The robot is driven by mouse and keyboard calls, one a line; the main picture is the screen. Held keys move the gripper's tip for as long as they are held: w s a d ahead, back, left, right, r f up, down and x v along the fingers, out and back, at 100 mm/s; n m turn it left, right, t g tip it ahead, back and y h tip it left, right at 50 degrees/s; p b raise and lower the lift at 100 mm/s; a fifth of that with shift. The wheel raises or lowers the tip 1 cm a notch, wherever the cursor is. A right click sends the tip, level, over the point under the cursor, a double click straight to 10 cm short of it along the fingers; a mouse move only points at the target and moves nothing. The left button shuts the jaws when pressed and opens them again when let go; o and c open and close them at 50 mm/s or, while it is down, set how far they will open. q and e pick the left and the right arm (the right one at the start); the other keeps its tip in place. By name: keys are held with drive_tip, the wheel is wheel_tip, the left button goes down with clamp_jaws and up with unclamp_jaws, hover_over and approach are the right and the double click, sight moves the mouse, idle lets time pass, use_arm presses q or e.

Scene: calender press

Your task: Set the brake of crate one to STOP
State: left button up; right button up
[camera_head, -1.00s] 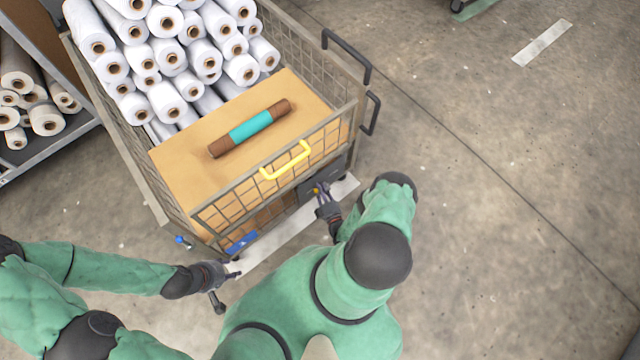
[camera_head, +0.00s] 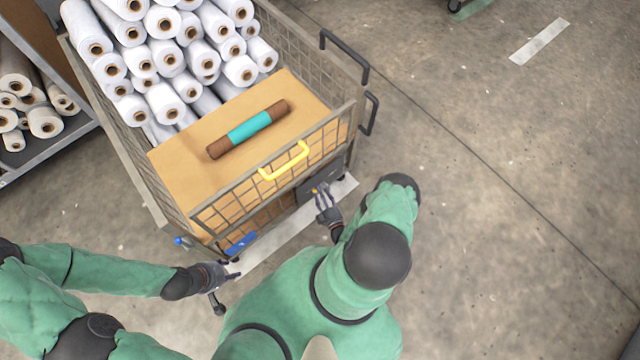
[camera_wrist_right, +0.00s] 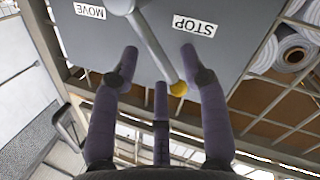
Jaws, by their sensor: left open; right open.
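The crate (camera_head: 208,213) is a wire-mesh cart with white rolls and a brown board inside. On its near end, a dark brake panel (camera_head: 306,196) carries a lever. My left gripper (camera_head: 232,286) is open and empty below the crate's lower left corner.
A yellow handle (camera_head: 285,162) is on the crate's near top edge. A brown and teal roller (camera_head: 249,130) lies on the board. Black handles (camera_head: 345,55) stick out right. A rack of rolls (camera_head: 50,150) stands left. The floor to the right is clear.

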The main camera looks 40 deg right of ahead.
drive_tip(key=v, duration=1)
drive_tip(key=shift+f, duration=0.1)
